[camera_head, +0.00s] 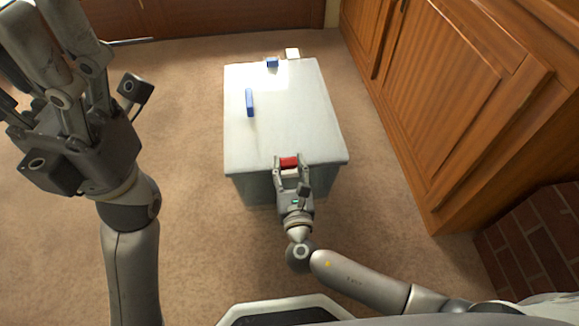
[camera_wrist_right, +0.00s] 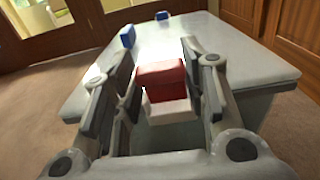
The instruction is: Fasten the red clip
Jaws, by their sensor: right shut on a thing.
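The red clip (camera_head: 289,162) is at the near edge of the white-topped box or table. It has a red upper part and a white lower part (camera_wrist_right: 172,112), seen in the right wrist view. My right gripper (camera_head: 291,165) is shut on the clip, with one finger on each side. Its fingers also show around the clip in the wrist view (camera_wrist_right: 165,85). My left gripper (camera_head: 62,50) is raised at the upper left, away from the table. Its fingertips are cut off by the frame, so its opening is unclear.
Wooden cabinets (camera_head: 450,90) stand to the right. Carpet (camera_head: 185,130) lies clear to the left.

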